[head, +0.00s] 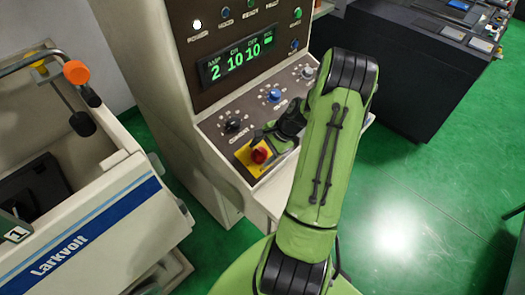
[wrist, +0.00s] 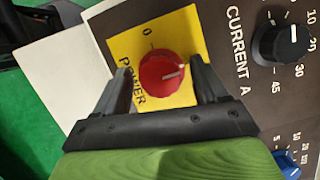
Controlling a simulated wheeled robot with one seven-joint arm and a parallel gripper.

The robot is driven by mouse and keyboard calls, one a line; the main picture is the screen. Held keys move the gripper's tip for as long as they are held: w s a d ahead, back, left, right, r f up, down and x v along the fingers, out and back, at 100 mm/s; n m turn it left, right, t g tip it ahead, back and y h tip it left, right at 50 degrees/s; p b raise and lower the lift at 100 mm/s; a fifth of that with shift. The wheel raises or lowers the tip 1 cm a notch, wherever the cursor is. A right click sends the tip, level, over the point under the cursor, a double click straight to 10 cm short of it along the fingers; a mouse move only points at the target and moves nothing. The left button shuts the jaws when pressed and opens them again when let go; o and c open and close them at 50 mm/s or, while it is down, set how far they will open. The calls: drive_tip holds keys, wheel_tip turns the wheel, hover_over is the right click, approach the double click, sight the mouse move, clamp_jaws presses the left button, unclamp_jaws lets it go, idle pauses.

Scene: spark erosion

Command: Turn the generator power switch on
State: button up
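The generator power switch is a red rotary knob (head: 260,155) on a yellow plate (head: 243,153) at the panel's lower left corner. In the wrist view the knob (wrist: 160,76) shows a pale pointer line aimed right, away from the "0" mark; any other position mark is hidden. My gripper (wrist: 159,72) is open, one finger on each side of the knob. A gap shows at the left finger; the right finger is very near the knob, and contact is unclear. The generator display (head: 236,58) is lit with green digits, and a white lamp (head: 197,25) glows above it.
A black current dial (head: 233,125) and a blue dial (head: 273,95) sit beside the switch on the same panel. A white Larkvolt machine (head: 95,225) stands to the left. A dark cabinet (head: 400,75) stands at the right, with open green floor (head: 420,190) before it.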

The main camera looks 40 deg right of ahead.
drive_tip(key=v, duration=1.5)
drive_tip(key=shift+d+r+p, duration=0.2)
drive_tip(key=shift+r+p, duration=0.15)
drive_tip(key=shift+p, duration=0.05)
drive_tip(key=shift+s, duration=0.1)
drive_tip(key=w+a+r+n+g+h+b, duration=0.1)
drive_tip(key=a+r+n+h+b, duration=0.3)
drive_tip(key=a, duration=0.7)
drive_tip(key=a+r+n+y, duration=0.1)
drive_tip(key=a+r+n, duration=0.1)
drive_tip(key=a+n, duration=0.65)
drive_tip(key=s+a+n+t+h+b, duration=0.1)
drive_tip(key=s+a+n+t+b, duration=0.1)
drive_tip(key=s+a+n, duration=0.4)
drive_tip(key=s+a, duration=0.3)
drive_tip(key=s, duration=0.1)
drive_tip(key=shift+s+a+f+b, duration=0.15)
drive_tip(key=shift+s+f+b, duration=0.1)
drive_tip(key=shift+b, duration=0.15)
drive_tip(key=shift+r+n, duration=0.1)
drive_tip(key=shift+n, duration=0.15)
